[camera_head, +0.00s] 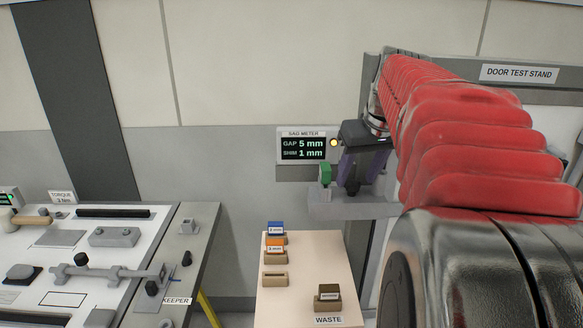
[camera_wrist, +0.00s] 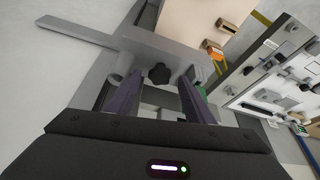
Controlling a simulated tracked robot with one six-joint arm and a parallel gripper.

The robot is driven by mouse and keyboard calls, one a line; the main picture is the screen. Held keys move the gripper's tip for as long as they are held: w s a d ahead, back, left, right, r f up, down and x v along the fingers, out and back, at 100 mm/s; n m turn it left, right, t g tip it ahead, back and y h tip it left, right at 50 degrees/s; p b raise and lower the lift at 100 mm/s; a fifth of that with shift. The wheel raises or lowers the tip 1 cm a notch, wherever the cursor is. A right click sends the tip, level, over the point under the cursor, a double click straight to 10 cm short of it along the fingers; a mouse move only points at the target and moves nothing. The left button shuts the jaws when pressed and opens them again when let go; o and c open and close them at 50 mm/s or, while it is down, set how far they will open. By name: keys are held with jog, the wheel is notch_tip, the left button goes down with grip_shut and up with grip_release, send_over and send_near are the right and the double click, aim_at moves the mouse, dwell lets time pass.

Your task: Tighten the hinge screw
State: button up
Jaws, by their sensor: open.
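The hinge screw, a black star-shaped knob (camera_wrist: 159,73), sits on a grey bracket (camera_wrist: 185,55) in the wrist view. My gripper (camera_wrist: 158,100) is open, with its two purple-grey fingers on either side of the knob's line. The knob shows between and just beyond the fingertips; I cannot tell whether they touch it. In the head view my gripper (camera_head: 352,178) points down at the grey bracket (camera_head: 345,207) on the door test stand. A green piece (camera_head: 325,173) stands at the bracket's left. The sag meter (camera_head: 302,146) reads GAP 5 mm, SHIM 1 mm, beside a lit yellow lamp.
A panel trolley (camera_head: 75,243) with several fittings stands at left. The door test stand sign (camera_head: 519,73) hangs at right.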

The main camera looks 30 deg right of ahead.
jog(key=shift+x, duration=0.8)
jog(key=shift+c, duration=0.2)
jog(key=c, duration=1)
